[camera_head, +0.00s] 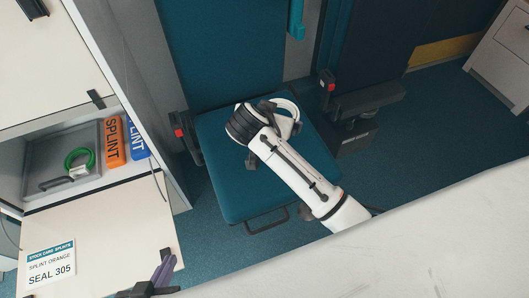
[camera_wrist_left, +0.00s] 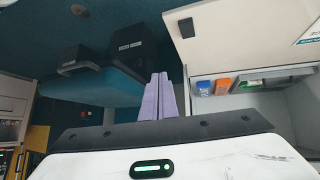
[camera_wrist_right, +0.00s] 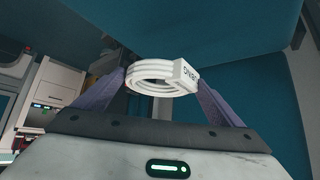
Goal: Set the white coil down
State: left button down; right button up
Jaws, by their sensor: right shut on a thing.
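The white coil (camera_head: 290,112) shows beyond my right wrist in the head view, over the teal seat (camera_head: 225,190). In the right wrist view the white coil (camera_wrist_right: 155,78), a looped tube with a lettered tag, is between the two purple fingers of my right gripper (camera_wrist_right: 165,82), which is shut on it. My wrist hides part of the coil in the head view. I cannot tell whether the coil touches the seat. My left gripper (camera_wrist_left: 160,85) is shut and empty, its fingers together; it also shows at the bottom of the head view (camera_head: 163,272).
At left an open cabinet holds a grey tray (camera_head: 38,180), a green coil (camera_head: 80,160), an orange splint pack (camera_head: 115,142) and a blue one (camera_head: 137,140). A lettered flap (camera_head: 105,240) lies below. Armrests (camera_head: 187,135) flank the seat; its front part is bare.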

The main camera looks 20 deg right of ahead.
jog(key=f+b, duration=0.1)
jog(key=f, duration=0.2)
jog(key=f+b, duration=0.1)
jog(key=f, duration=0.3)
jog(key=a+f+b, duration=0.1)
jog(key=f, duration=0.2)
jog(key=shift+w+f, duration=0.3)
jog(key=shift+f, duration=0.1)
jog(key=shift+f, duration=0.2)
jog(key=o, duration=0.8)
jog(key=shift+o, duration=0.2)
jog(key=shift+r, duration=0.3)
jog(key=p+v, duration=0.2)
jog(key=v, duration=0.5)
jog(key=shift+s+a+r, duration=0.1)
jog(key=shift+a, duration=0.05)
